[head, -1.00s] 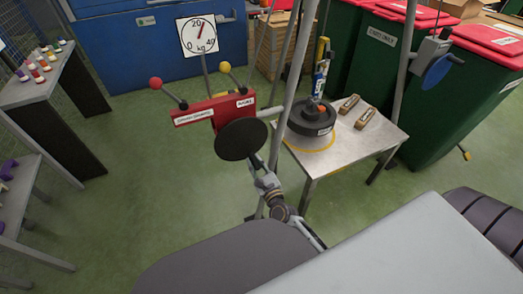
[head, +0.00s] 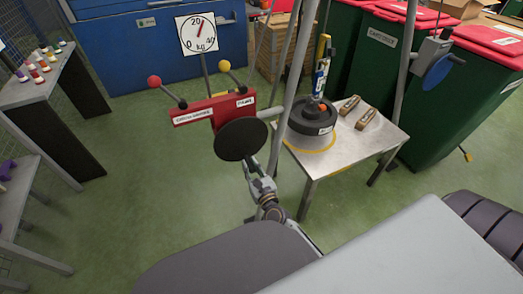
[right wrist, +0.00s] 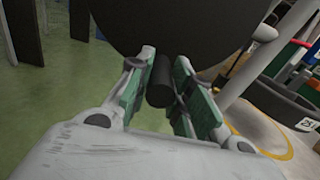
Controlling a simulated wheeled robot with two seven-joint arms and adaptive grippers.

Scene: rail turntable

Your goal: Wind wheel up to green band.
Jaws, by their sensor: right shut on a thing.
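A dark round wheel (head: 241,139) is mounted on the red crossbar unit (head: 213,111) in the middle of the head view. My right gripper (head: 252,170) is at its lower edge. In the right wrist view, the gripper (right wrist: 164,68) has its green-padded fingers shut on the wheel's black handle (right wrist: 160,84). The wheel's underside (right wrist: 180,25) fills the top of that view. A white dial (head: 197,34) marked 0, 20, 40 kg has its red needle slightly right of straight up. I cannot make out a green band. My left gripper is not in view.
A steel table (head: 345,158) right of the wheel carries a dark weight (head: 312,121) and two wooden-topped blocks (head: 366,119). A grey post (head: 285,85) stands close beside the wheel. A winch with a blue disc (head: 437,70) is at right. Green floor lies open at left.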

